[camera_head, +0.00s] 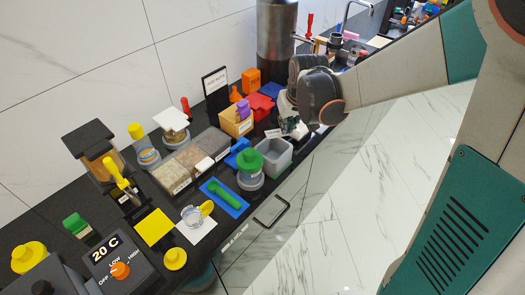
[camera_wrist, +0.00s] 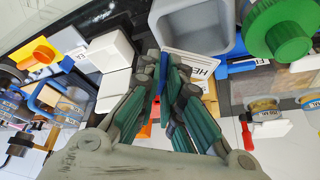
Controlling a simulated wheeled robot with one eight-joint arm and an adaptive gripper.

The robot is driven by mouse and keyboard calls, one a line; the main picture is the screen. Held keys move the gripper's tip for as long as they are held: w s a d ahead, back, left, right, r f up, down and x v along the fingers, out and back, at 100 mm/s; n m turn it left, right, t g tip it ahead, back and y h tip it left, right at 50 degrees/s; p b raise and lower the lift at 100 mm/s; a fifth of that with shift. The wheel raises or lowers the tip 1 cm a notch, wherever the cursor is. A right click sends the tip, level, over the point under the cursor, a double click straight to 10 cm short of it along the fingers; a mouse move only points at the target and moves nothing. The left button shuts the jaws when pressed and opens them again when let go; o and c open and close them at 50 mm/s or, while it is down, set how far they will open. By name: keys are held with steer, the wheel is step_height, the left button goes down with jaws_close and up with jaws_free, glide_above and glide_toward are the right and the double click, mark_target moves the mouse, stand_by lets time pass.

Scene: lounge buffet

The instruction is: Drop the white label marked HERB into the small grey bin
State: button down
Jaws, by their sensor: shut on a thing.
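The white label (camera_wrist: 194,64) shows upside down in the wrist view with the letters "HE" readable; the rest is hidden behind my fingers. In the head view it is a small pale piece (camera_head: 273,133) at the fingertips. My gripper (camera_wrist: 167,60) is shut on the label; in the head view my gripper (camera_head: 287,128) is just behind and right of the small grey bin. The small grey bin (camera_head: 288,148) stands on the dark counter near its front edge, open at the top. In the wrist view the bin (camera_wrist: 158,42) lies just beyond the fingertips.
A jar with a green lid (camera_head: 249,160) stands close left of the bin. A wooden box (camera_head: 232,127) with a purple piece and blue, red and orange things crowd the counter behind. A blue mat (camera_head: 235,203) with a green spoon lies nearer. Open floor lies right of the counter.

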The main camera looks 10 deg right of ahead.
steer(key=f+b, duration=0.1)
steer(key=f, duration=0.1)
steer(key=a+f+b, duration=0.1)
steer(key=f+b, duration=0.1)
steer(key=shift+f, duration=0.3)
steer(key=shift+f+b, duration=0.5)
steer(key=shift+f, duration=0.05)
steer(key=c, duration=1.7)
jaws_free()
glide_toward(282, 135)
steer(key=shift+s+d+f, duration=0.1)
steer(key=shift+s+d, duration=0.05)
steer(key=shift+d, duration=0.15)
